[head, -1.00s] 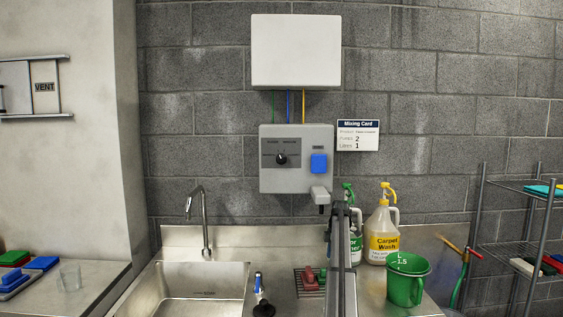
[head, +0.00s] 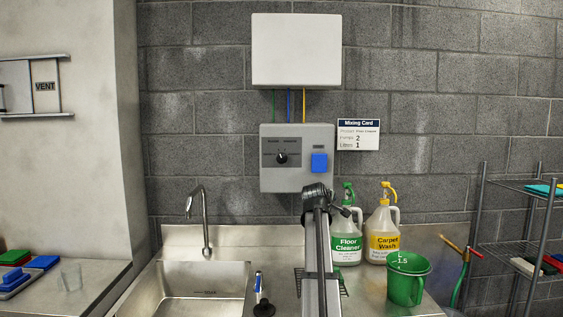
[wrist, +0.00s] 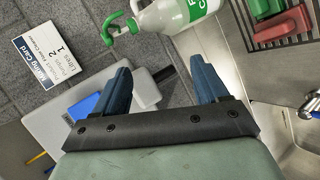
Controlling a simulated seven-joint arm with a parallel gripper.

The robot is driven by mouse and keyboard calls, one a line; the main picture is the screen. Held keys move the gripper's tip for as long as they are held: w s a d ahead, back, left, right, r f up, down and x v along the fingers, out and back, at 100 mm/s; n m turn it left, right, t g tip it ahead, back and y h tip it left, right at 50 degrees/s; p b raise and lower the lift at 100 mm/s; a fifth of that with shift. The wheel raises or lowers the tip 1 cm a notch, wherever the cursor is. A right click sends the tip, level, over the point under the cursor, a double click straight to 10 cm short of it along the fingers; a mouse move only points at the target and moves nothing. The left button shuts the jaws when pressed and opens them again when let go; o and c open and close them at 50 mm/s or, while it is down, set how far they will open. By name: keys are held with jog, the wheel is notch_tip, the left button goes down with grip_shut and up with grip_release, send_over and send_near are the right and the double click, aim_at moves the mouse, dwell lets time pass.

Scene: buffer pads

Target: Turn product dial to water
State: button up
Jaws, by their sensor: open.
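The product dial (head: 281,158) is a small black knob on the grey dispenser box (head: 297,180) on the wall. A light mark on it seems to point up; the labels around it are too small to read. My gripper (wrist: 160,64) is open and empty in the wrist view, its two blue fingers apart. The dispenser's blue button (head: 319,163) also shows in the wrist view (wrist: 83,106), left of the fingers. The dial is not visible there. In the head view my arm stands below and right of the dial, apart from it, and hides the dispenser's spout.
Floor cleaner (head: 346,246) and carpet wash (head: 383,238) bottles stand right of my arm. A green jug (head: 405,283) is in front of them. A sink (head: 203,285) with a tall faucet is at left. A mixing card (head: 358,135) hangs beside the box.

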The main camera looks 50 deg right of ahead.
jog(key=w+a+r+m+t+h, duration=0.1)
jog(key=w+a+r+m+t, duration=0.35)
jog(key=w+r+m, duration=0.3)
jog(key=m+t+h, duration=0.1)
jog(key=m+t, duration=0.2)
jog(key=m, duration=0.3)
send_near(282, 159)
jog(key=x, duration=0.9)
jog(key=shift+w, duration=0.15)
jog(key=c, duration=1)
